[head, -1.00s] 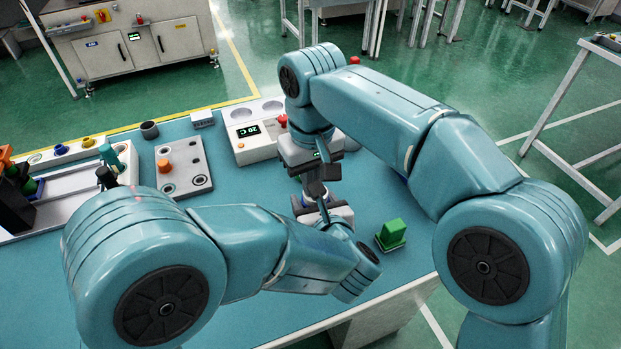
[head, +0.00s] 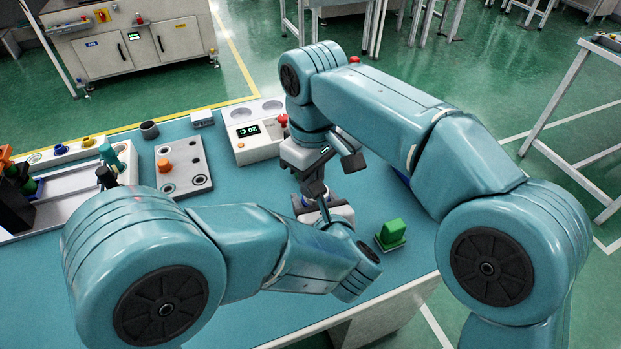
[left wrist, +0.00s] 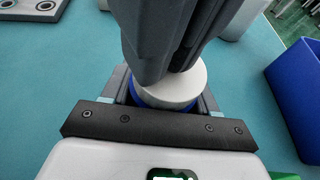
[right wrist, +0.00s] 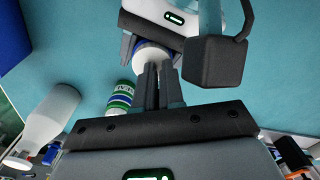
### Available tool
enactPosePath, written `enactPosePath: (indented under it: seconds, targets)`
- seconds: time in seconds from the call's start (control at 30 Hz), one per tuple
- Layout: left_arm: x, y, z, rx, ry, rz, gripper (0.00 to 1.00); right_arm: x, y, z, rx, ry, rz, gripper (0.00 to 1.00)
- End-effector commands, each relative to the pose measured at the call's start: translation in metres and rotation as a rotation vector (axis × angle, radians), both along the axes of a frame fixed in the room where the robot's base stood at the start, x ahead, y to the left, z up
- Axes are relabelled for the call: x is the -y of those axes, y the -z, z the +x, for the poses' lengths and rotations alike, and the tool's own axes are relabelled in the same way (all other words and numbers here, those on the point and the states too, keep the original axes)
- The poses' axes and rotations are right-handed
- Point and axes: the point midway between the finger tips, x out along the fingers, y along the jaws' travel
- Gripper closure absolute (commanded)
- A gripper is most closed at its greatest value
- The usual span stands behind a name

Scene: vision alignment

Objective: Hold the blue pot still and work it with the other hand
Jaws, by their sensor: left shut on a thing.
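The blue pot (left wrist: 203,103) shows in the left wrist view as a short round body under a white lid (left wrist: 178,92). My left gripper (left wrist: 168,98) is shut around its sides. The dark fingers of my right gripper (right wrist: 159,70) are close together and point down at the lid. They cover part of it in the left wrist view. I cannot tell whether they touch it or press on it. In the right wrist view the white lid (right wrist: 150,53) shows just beyond the fingertips. In the head view the arms and grippers mostly hide the pot.
A green block (head: 391,232) stands right of the grippers. A device with a display (head: 252,133) and a grey plate (head: 190,150) with an orange knob lie behind. A blue bin (left wrist: 298,90) is close by. A white bottle (right wrist: 48,118) and a green-labelled bottle (right wrist: 120,103) lie near.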

Motion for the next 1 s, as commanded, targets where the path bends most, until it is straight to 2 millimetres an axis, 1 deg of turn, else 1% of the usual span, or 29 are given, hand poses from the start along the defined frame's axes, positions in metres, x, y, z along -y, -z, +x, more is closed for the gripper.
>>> enactPosePath:
  seconds: [0.03, 0.2, 0.3, 0.37, 0.4, 0.47, 0.57, 0.7, 0.8, 0.9, 1.0]
  targets:
    - [0.001, -0.008, 0.003, 0.021, -0.001, -0.005, 1.00, -0.001, -0.001, -0.001, -0.012, -0.003, -0.007, 0.77]
    - [0.000, -0.006, 0.002, 0.015, -0.002, -0.004, 1.00, -0.001, -0.028, 0.000, -0.007, -0.002, -0.005, 0.77]
    - [0.000, -0.004, 0.002, 0.011, -0.003, -0.003, 1.00, 0.000, -0.036, 0.000, -0.006, -0.001, -0.004, 0.77]
    - [0.000, -0.004, 0.002, 0.010, -0.002, -0.003, 1.00, 0.000, -0.038, -0.001, -0.007, 0.003, -0.004, 0.57]
    - [0.000, -0.004, 0.002, 0.009, -0.002, -0.003, 1.00, 0.000, -0.038, -0.001, -0.008, 0.016, -0.005, 0.44]
    - [0.000, -0.003, 0.002, 0.009, -0.003, -0.002, 1.00, 0.001, -0.039, -0.001, -0.011, 0.064, -0.007, 0.43]
    - [0.000, -0.003, 0.001, 0.007, -0.003, -0.002, 1.00, 0.003, -0.041, -0.003, -0.017, 0.221, -0.015, 0.43]
    - [-0.001, -0.002, 0.001, 0.006, -0.002, -0.002, 1.00, 0.007, -0.052, -0.002, -0.016, 0.513, -0.022, 0.43]
    - [-0.001, -0.002, 0.001, 0.006, -0.002, -0.002, 1.00, 0.009, -0.059, -0.001, -0.013, 0.692, -0.024, 0.43]
    - [-0.001, -0.002, 0.001, 0.006, -0.002, -0.002, 1.00, 0.010, -0.065, 0.000, -0.007, 0.821, -0.022, 0.43]
    - [-0.001, -0.002, 0.001, 0.006, -0.002, -0.002, 1.00, 0.010, -0.069, 0.003, 0.001, 0.873, -0.012, 0.43]
